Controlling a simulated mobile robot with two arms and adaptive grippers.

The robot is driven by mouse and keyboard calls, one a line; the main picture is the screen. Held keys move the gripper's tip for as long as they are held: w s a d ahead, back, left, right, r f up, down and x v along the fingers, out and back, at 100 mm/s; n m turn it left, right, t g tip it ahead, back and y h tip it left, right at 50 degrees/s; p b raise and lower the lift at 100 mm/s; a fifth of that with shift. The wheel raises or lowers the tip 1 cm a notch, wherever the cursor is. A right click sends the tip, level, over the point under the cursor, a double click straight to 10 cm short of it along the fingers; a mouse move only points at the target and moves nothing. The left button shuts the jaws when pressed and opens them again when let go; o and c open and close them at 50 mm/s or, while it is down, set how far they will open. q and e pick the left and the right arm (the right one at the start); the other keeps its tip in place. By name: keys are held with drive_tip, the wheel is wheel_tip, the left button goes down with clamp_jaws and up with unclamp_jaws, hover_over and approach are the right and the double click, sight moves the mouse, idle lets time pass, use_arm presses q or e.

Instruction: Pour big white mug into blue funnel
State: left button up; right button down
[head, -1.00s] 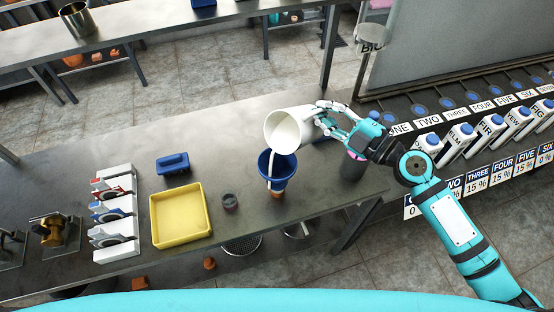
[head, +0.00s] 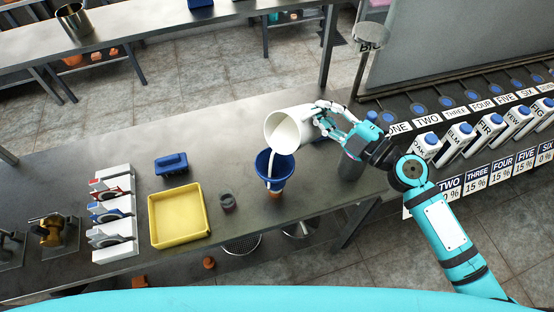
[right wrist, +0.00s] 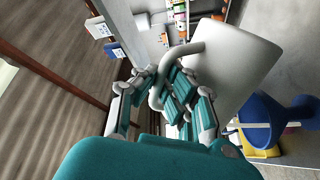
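The big white mug (head: 289,127) is tilted toward the left, above the blue funnel (head: 275,166). A white stream runs from its rim down into the funnel. My right gripper (head: 322,118) is shut on the mug's handle, on its right side. In the right wrist view the mug (right wrist: 234,62) shows large, with the gripper's fingers (right wrist: 176,92) around its handle. The blue funnel (right wrist: 275,112) shows at the right there. The funnel stands upright on the bench over an orange-brown part. My left gripper is not in view.
A row of labelled bottles (head: 459,137) lies further right. The bench behind the funnel is clear.

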drive_tip(key=shift+s+a+r, duration=0.15)
drive_tip(key=shift+a+r, duration=0.05)
drive_tip(key=shift+a, duration=0.05)
drive_tip(key=shift+s+a+r, duration=0.1)
drive_tip(key=shift+s+a, duration=0.15)
drive_tip(key=shift+s, duration=0.05)
drive_tip(key=shift+s+a, duration=0.15)
drive_tip(key=shift+a, duration=0.05)
drive_tip(key=shift+t, duration=0.3)
drive_tip(key=shift+w+d+f, duration=0.25)
drive_tip(key=shift+w+d, duration=0.3)
drive_tip(key=shift+d, duration=0.05)
drive_tip(key=b, duration=0.1)
drive_tip(key=f+m+b, duration=0.1)
drive_tip(key=b, duration=0.1)
drive_tip(key=shift+w+d+f, duration=0.15)
drive_tip(key=shift+w+d, duration=0.15)
drive_tip(key=shift+d, duration=0.05)
drive_tip(key=shift+w+d+m+y+b, duration=0.15)
drive_tip(key=shift+m+y+b, duration=0.25)
drive_tip(key=shift+m+b, duration=0.65)
drive_tip(key=shift+r, duration=0.55)
drive_tip(key=shift+w+d+f+m+g+b, duration=0.15)
drive_tip(key=shift+f+m+g+b, duration=0.15)
drive_tip(key=shift+m+g+b, duration=0.35)
drive_tip(key=w+d+r+m+g, duration=0.1)
drive_tip(key=w+d+r+m, duration=0.3)
drive_tip(key=r+m, duration=0.2)
drive_tip(key=shift+m, duration=0.6)
